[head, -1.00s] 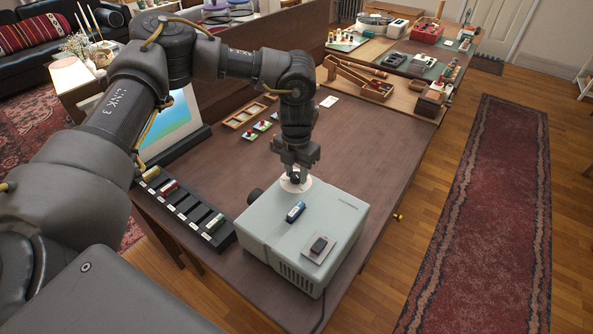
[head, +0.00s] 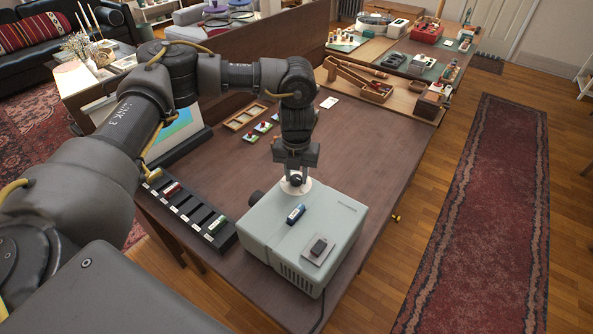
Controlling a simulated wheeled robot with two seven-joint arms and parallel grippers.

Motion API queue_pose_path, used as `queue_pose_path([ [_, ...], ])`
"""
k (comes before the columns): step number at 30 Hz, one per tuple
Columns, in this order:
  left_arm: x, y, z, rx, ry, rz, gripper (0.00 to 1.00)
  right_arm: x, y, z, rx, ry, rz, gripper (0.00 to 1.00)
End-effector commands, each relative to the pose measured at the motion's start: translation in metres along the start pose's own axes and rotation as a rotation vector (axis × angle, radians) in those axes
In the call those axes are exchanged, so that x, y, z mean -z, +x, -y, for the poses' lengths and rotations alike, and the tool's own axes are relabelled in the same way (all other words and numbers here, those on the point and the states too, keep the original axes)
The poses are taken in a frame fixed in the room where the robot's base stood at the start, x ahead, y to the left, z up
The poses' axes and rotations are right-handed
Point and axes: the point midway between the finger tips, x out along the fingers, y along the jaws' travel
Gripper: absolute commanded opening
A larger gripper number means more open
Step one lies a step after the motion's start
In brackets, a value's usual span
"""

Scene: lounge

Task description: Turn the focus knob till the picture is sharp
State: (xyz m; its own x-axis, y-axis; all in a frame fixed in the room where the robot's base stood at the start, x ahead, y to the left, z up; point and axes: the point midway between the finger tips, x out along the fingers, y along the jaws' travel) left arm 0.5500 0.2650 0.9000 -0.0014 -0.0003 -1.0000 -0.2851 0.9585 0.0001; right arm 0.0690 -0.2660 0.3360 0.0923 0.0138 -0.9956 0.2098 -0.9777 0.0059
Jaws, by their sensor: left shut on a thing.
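The projector (head: 318,215) is a pale grey-green box near the front of the brown table. The dark focus knob (head: 296,181) stands on a white round dial (head: 297,189) at its far top edge. My left gripper (head: 296,176) points straight down from above and is shut on the knob, whose sides are partly hidden by the fingers. The lens (head: 257,198) sticks out at the projector's left. The screen (head: 181,120) stands at the table's left, largely hidden by my left arm. The blue and green strip that shows has no clear detail. My right gripper is not in view.
A black rack (head: 188,208) with small coloured cylinders lies left of the projector. Small cards (head: 262,128) and a wooden frame (head: 245,117) lie behind. The table's right middle is clear.

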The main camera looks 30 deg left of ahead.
Motion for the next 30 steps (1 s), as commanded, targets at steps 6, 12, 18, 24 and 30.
queue_pose_path([
  [6,-0.001,-0.003,-0.001,0.001,-0.162,0.001,0.07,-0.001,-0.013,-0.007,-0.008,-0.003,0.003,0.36],
  [12,-0.001,-0.003,-0.001,0.001,-0.268,0.003,0.07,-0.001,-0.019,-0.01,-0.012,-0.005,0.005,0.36],
  [18,-0.001,-0.002,-0.001,0.001,-0.325,0.003,0.07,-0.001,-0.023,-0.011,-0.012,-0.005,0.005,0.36],
  [24,-0.002,-0.002,-0.001,0.002,-0.345,0.005,0.07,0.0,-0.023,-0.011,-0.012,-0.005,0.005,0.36],
  [30,-0.002,-0.002,-0.001,0.002,-0.346,0.006,0.07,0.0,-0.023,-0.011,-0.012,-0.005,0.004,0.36],
])
